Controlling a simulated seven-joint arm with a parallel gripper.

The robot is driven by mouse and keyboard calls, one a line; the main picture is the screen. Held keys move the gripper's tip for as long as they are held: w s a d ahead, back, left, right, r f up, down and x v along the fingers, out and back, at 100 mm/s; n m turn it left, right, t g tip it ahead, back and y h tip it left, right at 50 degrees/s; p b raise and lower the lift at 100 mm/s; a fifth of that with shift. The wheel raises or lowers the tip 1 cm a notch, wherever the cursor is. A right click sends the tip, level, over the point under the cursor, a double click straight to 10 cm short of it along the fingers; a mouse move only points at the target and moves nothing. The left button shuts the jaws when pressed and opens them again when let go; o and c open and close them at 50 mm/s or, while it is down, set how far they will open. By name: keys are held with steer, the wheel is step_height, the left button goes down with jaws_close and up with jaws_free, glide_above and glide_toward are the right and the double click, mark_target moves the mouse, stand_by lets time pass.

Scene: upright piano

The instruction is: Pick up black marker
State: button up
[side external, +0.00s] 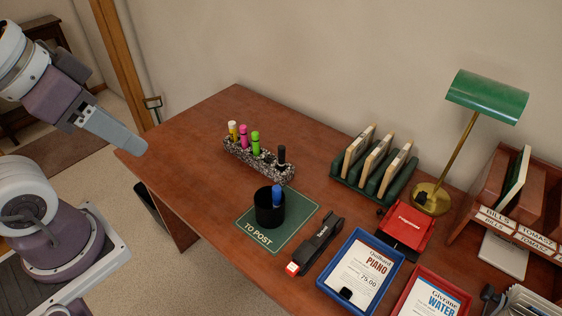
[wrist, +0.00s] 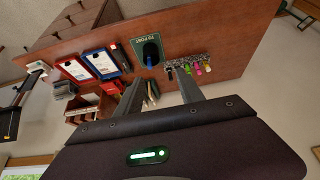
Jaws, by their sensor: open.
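The black marker (side external: 281,155) stands upright in the right end of a speckled holder (side external: 262,166) on the brown desk. Yellow (side external: 233,131), pink (side external: 243,136) and green (side external: 255,142) markers stand in the same holder, to its left. My gripper (side external: 138,146) is raised near the desk's left end, well away from the holder. In the wrist view my gripper (wrist: 160,88) is open, with nothing between its fingers.
A black cup (side external: 268,212) with a blue marker (side external: 277,197) stands on a green mat (side external: 240,225) in front of the holder. A stapler (side external: 316,245), book rack (side external: 348,190) and green lamp (side external: 487,100) are to the right. The desk left of the holder is clear.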

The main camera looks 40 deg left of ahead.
step_height(320, 180, up, 5)
steer(key=m+t+h, duration=0.1)
steer(key=t, duration=0.7)
glide_above(282, 166)
steer(key=s+a, duration=0.1)
steer(key=s, duration=0.2)
step_height(282, 166, down, 34)
steer(key=x, duration=0.7)
steer(key=shift+s+f, duration=0.2)
steer(key=shift+f, duration=0.15)
steer(key=shift+w+f, duration=0.1)
steer(key=shift+w, duration=0.1)
jaws_close()
